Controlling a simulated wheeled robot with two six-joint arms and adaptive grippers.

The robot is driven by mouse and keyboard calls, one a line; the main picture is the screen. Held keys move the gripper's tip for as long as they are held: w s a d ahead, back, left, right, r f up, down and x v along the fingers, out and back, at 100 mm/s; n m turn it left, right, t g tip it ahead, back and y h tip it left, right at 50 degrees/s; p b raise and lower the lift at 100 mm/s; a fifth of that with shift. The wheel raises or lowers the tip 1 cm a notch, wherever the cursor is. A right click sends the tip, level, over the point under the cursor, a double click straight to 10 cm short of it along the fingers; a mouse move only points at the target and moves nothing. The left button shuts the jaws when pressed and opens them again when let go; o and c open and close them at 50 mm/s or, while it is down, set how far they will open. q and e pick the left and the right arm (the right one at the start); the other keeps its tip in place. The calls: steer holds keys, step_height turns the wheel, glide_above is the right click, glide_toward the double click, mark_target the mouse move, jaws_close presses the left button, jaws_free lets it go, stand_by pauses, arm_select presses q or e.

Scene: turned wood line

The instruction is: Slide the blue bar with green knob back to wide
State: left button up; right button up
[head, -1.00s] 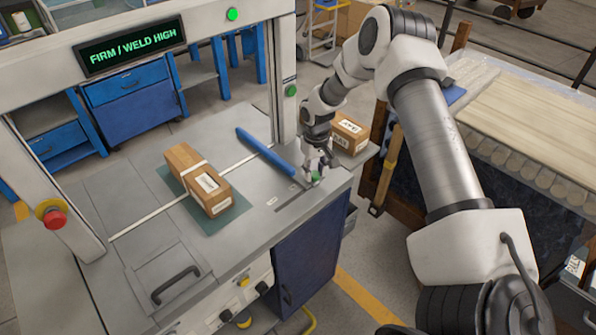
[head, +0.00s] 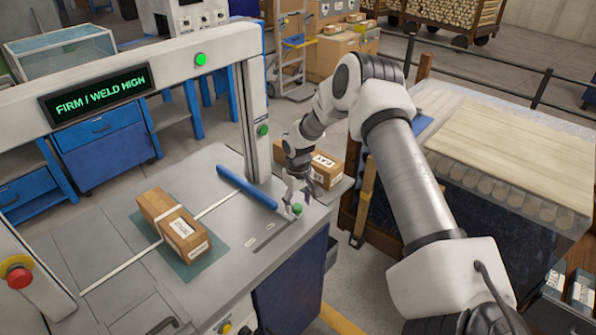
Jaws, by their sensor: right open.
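The blue bar (head: 247,187) lies across the back right of the grey machine table. Its right end is near the green knob (head: 297,209), at the table's right side. A dark slot (head: 272,240) with small labels beside it runs toward the front left of the knob. My right gripper (head: 299,202) is open, pointing down right at the knob. Its fingertips are close around or just above the knob; I cannot tell whether they touch it. My left gripper is out of view.
A cardboard box (head: 172,226) lies on a green mat (head: 218,250) left of the bar. The machine's post (head: 257,120) stands behind the bar. Labelled cartons (head: 326,170) stand behind my right gripper. A red stop button (head: 19,277) is at lower left.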

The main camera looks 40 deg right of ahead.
step_height(320, 180, up, 12)
stand_by(0.3)
stand_by(0.3)
